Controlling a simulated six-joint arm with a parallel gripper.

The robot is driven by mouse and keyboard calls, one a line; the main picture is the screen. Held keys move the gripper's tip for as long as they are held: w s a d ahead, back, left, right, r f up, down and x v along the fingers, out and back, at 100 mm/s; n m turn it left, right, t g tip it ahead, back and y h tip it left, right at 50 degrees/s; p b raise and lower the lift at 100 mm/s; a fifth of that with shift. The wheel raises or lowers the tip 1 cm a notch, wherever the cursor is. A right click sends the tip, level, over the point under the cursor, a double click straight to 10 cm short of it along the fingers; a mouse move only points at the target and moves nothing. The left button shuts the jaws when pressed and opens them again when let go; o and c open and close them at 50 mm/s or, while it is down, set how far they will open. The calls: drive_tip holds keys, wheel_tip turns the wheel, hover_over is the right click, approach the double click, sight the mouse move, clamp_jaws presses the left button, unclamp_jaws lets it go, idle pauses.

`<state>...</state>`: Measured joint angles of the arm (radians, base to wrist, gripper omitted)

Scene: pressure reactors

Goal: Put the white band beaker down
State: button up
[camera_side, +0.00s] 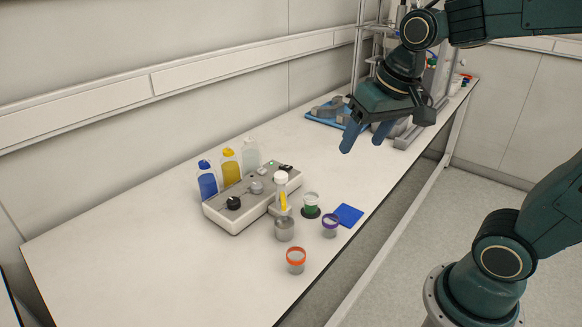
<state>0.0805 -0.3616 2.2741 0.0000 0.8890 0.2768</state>
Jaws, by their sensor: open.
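The white band beaker (311,199) looks to be the small vessel with a pale rim and green lower part, upright on a dark round base (312,214) on the bench. My gripper (364,138) is open and empty, with its two blue fingers apart and pointing down. It is in the air above and to the right of the beaker, clear of it. Nothing hides the beaker.
Near the beaker stand a purple-band beaker (330,227), an orange-band beaker (296,263), a grey metal cup (284,231) and a blue square pad (348,215). A grey device (236,215) and bottles (230,172) stand to the left. The front left bench (150,270) is clear.

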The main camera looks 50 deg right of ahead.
drive_tip(key=w+d+f+m+g, duration=0.1)
drive_tip(key=w+d+f+m, duration=0.15)
drive_tip(key=w, duration=0.25)
drive_tip(key=w+d+f+m+g, duration=0.1)
drive_tip(key=w+d+f+m, duration=0.1)
drive_tip(key=w+f+m, duration=0.3)
drive_tip(key=m+g, duration=0.2)
hover_over(311, 201)
drive_tip(key=w+d, duration=0.1)
drive_tip(key=d, duration=0.1)
wheel_tip(311, 201, down, 9)
drive_tip(key=shift+w, duration=0.2)
drive_tip(key=shift+f, duration=4.25)
drive_tip(key=shift+f, duration=0.1)
drive_tip(key=shift+s+a+f, duration=0.1)
drive_tip(key=shift+f, duration=2.4)
drive_tip(key=c, duration=1.1)
